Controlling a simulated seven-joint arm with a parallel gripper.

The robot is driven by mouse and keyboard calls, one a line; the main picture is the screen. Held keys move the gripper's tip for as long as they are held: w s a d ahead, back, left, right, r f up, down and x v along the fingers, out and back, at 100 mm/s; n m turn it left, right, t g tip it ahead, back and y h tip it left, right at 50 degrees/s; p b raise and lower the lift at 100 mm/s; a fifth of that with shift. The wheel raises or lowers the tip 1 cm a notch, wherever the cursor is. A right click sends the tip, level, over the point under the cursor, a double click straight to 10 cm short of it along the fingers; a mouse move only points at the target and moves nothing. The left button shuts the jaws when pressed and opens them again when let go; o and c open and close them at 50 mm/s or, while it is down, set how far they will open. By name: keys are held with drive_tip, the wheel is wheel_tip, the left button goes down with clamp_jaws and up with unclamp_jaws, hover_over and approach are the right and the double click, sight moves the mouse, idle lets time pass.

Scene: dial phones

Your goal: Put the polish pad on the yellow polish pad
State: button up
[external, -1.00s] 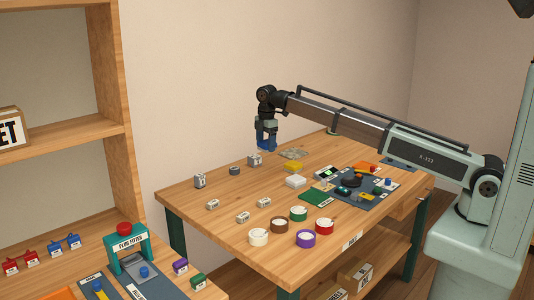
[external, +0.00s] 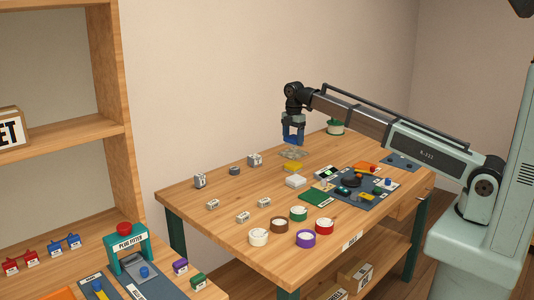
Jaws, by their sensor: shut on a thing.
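The yellow polish pad (external: 293,167) lies flat on the wooden table, toward the back middle.
A dark blue-grey mat (external: 355,203) with phone parts lies at the right, beside a green square (external: 315,198). Several coloured round rolls, such as the red one (external: 324,226), stand along the front. Small grey blocks (external: 254,160) are at the left and back. Bare wood lies between them.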

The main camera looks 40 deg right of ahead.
sight(293, 137)
drive_tip(key=shift+f, duration=4.3)
drive_tip(key=shift+f, duration=0.1)
drive_tip(key=o, duration=1)
drive_tip(key=shift+o, duration=0.2)
wheel_tip(293, 137, up, 12)
drive_tip(key=shift+r, duration=0.15)
